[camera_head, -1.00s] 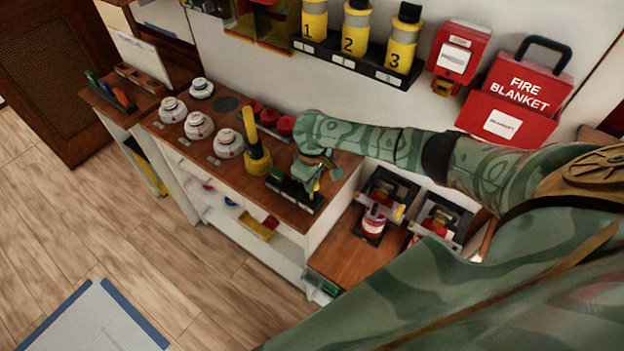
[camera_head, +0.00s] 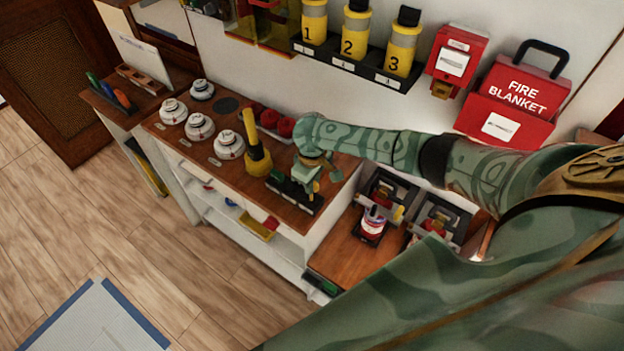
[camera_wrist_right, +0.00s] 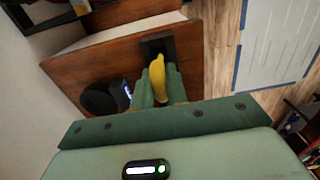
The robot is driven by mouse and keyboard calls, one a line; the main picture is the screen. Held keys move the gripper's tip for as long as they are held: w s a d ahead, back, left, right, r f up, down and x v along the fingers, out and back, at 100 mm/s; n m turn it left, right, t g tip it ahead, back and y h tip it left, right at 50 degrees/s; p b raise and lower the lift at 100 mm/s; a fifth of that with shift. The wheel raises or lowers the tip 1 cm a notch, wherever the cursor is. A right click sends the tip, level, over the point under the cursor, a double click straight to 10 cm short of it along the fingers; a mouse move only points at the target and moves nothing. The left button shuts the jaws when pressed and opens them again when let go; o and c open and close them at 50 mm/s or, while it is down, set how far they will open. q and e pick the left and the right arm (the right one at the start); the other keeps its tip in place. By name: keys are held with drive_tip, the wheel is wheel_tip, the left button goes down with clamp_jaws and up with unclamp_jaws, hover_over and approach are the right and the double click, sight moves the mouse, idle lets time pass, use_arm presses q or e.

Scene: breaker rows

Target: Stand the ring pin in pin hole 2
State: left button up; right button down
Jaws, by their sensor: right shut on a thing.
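My right gripper (camera_head: 310,184) is over the right end of the wooden counter, above a black block (camera_head: 291,194) with white labels. In the right wrist view its two green fingers (camera_wrist_right: 158,88) are shut on a yellow piece, the ring pin (camera_wrist_right: 158,72). The pin's far end reaches toward the black block (camera_wrist_right: 155,46), and the fingers hide part of the pin. I cannot tell whether the pin touches the block or which hole it is over. The block's holes are too small or hidden to make out. My left gripper is not in view.
White round devices (camera_head: 200,126) and red knobs (camera_head: 286,126) are on the same counter. Two breaker-like units (camera_head: 378,205) are at right. A dark round thing (camera_wrist_right: 97,98) lies beside the fingers.

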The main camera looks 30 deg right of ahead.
drive_tip(key=shift+f+b, duration=0.5)
drive_tip(key=shift+f, duration=0.9)
drive_tip(key=c, duration=1.3)
unclamp_jaws()
drive_tip(key=shift+r, duration=0.1)
wheel_tip(320, 180, up, 16)
drive_tip(key=p, duration=0.5)
drive_tip(key=shift+r+p, duration=0.1)
drive_tip(key=shift+p, duration=0.2)
